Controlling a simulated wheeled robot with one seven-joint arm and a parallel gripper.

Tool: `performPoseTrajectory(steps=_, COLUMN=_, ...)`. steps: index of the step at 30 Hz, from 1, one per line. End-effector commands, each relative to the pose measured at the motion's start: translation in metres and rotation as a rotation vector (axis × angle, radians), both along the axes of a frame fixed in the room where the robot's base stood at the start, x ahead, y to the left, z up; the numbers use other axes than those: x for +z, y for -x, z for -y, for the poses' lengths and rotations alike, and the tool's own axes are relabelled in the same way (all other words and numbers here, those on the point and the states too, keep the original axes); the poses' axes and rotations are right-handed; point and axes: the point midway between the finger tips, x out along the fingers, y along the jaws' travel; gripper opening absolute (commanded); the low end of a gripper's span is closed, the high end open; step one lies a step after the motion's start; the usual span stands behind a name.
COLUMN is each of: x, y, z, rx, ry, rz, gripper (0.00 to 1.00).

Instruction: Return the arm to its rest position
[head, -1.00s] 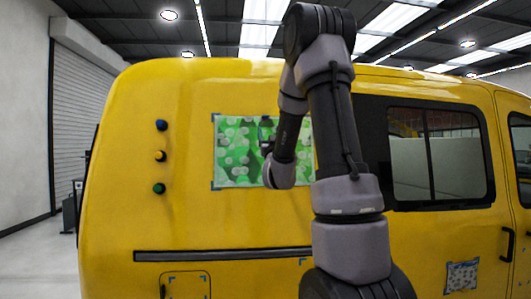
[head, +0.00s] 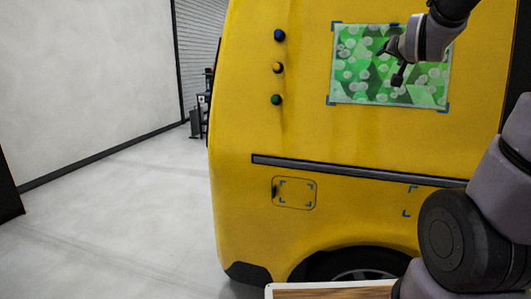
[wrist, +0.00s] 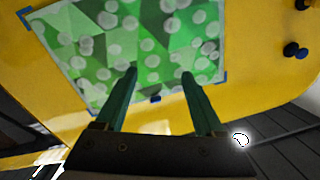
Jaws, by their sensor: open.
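My arm (head: 436,36) reaches in from the upper right of the head view. My gripper (head: 393,62) is in front of the green patterned vinyl panel (head: 365,82) on the yellow van's side; the gap to the panel cannot be judged. In the wrist view my gripper (wrist: 159,74) has its two green fingers apart with nothing held between them. The panel (wrist: 165,45) shows behind the fingertips, with blue corner marks around it.
The yellow van (head: 310,140) fills the middle and right. Blue, yellow and green knobs (head: 278,68) stick out left of the panel. A light-edged board (head: 335,290) shows at the bottom. The floor (head: 120,220) at left is clear.

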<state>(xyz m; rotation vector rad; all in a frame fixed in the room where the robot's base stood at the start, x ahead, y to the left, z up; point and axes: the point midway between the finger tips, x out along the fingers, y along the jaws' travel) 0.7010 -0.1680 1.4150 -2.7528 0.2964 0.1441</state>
Motion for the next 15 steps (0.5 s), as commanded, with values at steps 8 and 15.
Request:
performPoseTrajectory(steps=8, x=-0.042, y=0.097, z=-0.061, rx=0.162, ry=-0.124, rz=-0.385, gripper=0.71)
performPoseTrajectory(steps=15, x=-0.075, y=0.192, z=-0.098, rx=0.265, ry=-0.186, rz=-0.68, gripper=0.71)
